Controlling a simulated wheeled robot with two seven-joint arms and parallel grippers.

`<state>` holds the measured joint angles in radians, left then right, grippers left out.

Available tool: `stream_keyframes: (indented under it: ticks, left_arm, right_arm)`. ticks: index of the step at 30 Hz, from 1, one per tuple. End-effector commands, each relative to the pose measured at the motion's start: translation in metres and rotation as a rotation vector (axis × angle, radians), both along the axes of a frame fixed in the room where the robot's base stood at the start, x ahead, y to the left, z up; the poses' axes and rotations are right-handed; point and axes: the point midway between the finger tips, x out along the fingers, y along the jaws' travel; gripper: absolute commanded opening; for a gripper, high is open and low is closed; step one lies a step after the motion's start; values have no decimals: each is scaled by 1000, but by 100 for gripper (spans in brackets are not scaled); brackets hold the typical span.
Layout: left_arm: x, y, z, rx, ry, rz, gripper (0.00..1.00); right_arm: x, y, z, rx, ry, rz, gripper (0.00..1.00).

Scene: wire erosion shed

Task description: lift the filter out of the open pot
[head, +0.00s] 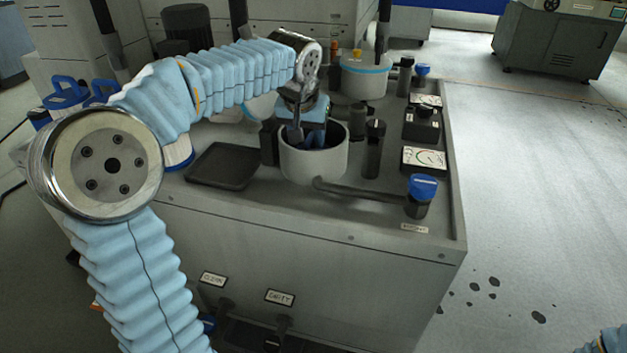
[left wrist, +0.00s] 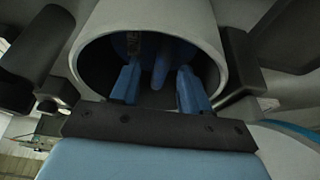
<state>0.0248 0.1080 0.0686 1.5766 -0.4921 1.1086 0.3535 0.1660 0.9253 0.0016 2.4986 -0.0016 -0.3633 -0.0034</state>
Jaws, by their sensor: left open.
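The open pot (head: 318,168) is a pale grey round housing near the middle of the grey cabinet top, with its mouth facing up. My left gripper (head: 307,138) reaches down into its mouth from above. In the left wrist view its two blue fingers (left wrist: 158,82) are apart, with their tips inside the pot's rim (left wrist: 213,40). A blue upright piece (left wrist: 160,66), perhaps part of the filter, shows between and beyond the fingers. I cannot tell whether they touch it. The rest of the filter is hidden in the dark pot. My right gripper is out of view.
A second pot (head: 364,82) with a blue band stands behind. A dark tray (head: 223,166) lies left of the open pot. Dark posts (head: 374,148), a pipe, a blue-knobbed valve (head: 422,190) and gauges (head: 424,159) crowd its right.

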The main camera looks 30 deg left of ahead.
Motion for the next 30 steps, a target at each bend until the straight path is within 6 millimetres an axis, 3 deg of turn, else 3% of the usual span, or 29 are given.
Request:
stream_keyframes:
  ticks: [4, 12, 21, 30]
  left_arm:
    - [7, 2, -20, 0, 1, 1, 46]
    - [9, 2, -23, 0, -1, 1, 46]
    - [9, 2, -23, 0, -1, 1, 2]
    - [9, 2, -23, -1, -1, 2, 0]
  right_arm:
    - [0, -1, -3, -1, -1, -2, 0]
    - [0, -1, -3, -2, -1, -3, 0]
    - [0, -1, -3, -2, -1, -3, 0]
    - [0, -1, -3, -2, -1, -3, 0]
